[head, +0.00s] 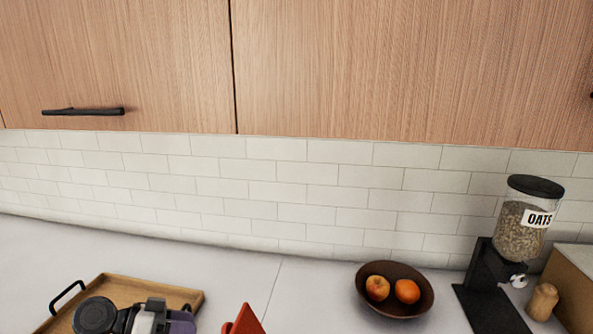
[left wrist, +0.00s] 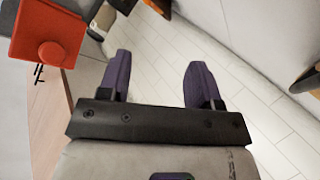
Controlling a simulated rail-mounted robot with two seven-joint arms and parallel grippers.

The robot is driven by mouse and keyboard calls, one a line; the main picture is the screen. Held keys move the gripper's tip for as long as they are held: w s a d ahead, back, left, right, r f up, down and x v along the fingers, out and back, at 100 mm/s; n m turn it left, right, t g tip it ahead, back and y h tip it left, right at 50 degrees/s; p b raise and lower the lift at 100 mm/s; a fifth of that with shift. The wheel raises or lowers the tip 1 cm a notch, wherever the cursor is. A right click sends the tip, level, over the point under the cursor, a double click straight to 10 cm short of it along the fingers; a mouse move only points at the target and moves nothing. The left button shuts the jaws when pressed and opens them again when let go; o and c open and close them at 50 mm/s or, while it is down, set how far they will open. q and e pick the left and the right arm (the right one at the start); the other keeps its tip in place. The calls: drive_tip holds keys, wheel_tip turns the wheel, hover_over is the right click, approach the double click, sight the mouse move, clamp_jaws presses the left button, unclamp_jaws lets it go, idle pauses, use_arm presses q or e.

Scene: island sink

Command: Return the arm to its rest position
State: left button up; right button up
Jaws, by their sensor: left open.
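My left gripper (left wrist: 157,62) shows in the left wrist view with its two purple fingers spread apart and nothing between them. Pale tiled surface shows beyond the fingers. In the head view, a dark, white and purple part of my arm shows at the bottom left, in front of the wooden tray (head: 188,296). The fingertips cannot be made out there. My right gripper is in neither view.
A red object (head: 243,322) stands at the head view's bottom edge; a red boxy thing (left wrist: 48,35) shows in the wrist view. A brown bowl (head: 395,308) holds an apple and an orange. An oats dispenser (head: 522,222) stands right. Cabinets (head: 400,70) hang above.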

use_arm(q)
drive_tip(key=s+f+n+t+y, duration=0.2)
drive_tip(key=s+y, duration=0.2)
drive_tip(key=s+a+f+n+t+y, duration=0.1)
drive_tip(key=s+f+n+t+y, duration=0.1)
drive_tip(key=s+y, duration=0.2)
drive_tip(key=s+f+n+t+y, duration=0.2)
drive_tip(key=s+y, duration=0.2)
drive_tip(key=y, duration=0.1)
drive_tip(key=shift+s+a+n+t, duration=0.3)
drive_tip(key=shift+s+a+t, duration=0.1)
drive_tip(key=s+d+f+g, duration=0.2)
drive_tip(key=s+f+g, duration=0.2)
drive_tip(key=s+f, duration=0.8)
drive_tip(key=s+d+f+g, duration=0.25)
drive_tip(key=s+f, duration=0.55)
drive_tip(key=s, duration=0.7)
wheel_tip(320, 180, up, 39)
drive_tip(key=a+p, duration=0.1)
drive_tip(key=p, duration=3.7)
drive_tip(key=shift+w+f, duration=0.2)
drive_tip(key=shift+w, duration=0.05)
drive_tip(key=shift+d+g, duration=0.1)
drive_tip(key=shift+g, duration=0.15)
